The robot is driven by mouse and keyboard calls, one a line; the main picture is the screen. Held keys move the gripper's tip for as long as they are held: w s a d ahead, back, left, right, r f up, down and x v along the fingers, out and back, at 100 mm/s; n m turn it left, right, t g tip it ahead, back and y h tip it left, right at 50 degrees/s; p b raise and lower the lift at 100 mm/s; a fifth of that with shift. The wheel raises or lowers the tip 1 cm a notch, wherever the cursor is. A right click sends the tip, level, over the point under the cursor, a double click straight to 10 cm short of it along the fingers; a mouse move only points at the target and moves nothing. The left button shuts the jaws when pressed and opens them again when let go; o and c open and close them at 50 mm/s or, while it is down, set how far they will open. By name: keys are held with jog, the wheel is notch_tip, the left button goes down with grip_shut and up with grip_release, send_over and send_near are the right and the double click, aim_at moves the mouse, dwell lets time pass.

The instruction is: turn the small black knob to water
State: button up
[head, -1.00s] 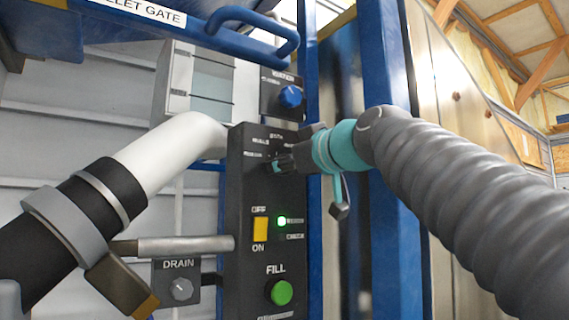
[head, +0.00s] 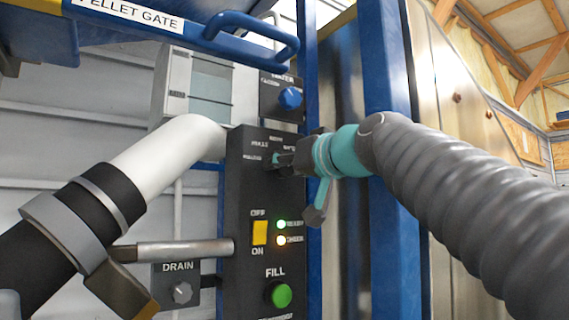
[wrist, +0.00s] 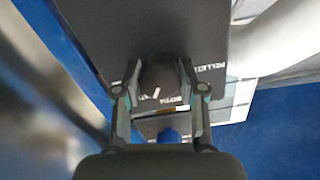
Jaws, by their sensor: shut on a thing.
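The small black knob (wrist: 157,74) sits on the dark control panel (head: 245,190), between my fingers in the wrist view. Its white pointer mark points down in that view, roughly toward the word BOTH. The word PELLETS is beside it to the right; the water label by this knob cannot be made out. My gripper (wrist: 160,98) is shut on the knob, with a finger on each side. In the head view my gripper (head: 282,160) reaches the panel from the right and hides most of the knob.
Below are a yellow OFF/ON switch (head: 260,232), lit green (head: 281,224) and orange (head: 281,240) lamps, and a green FILL button (head: 279,295). A blue knob (head: 290,98) is above. The DRAIN knob (head: 181,292) and a white pipe (head: 172,158) are left.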

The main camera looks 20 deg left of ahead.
jog(key=shift+m, duration=0.6)
jog(key=o, duration=1.2)
jog(key=shift+c, duration=0.2)
jog(key=shift+d, duration=0.1)
jog(key=v, duration=1.2)
jog(key=shift+w, duration=0.1)
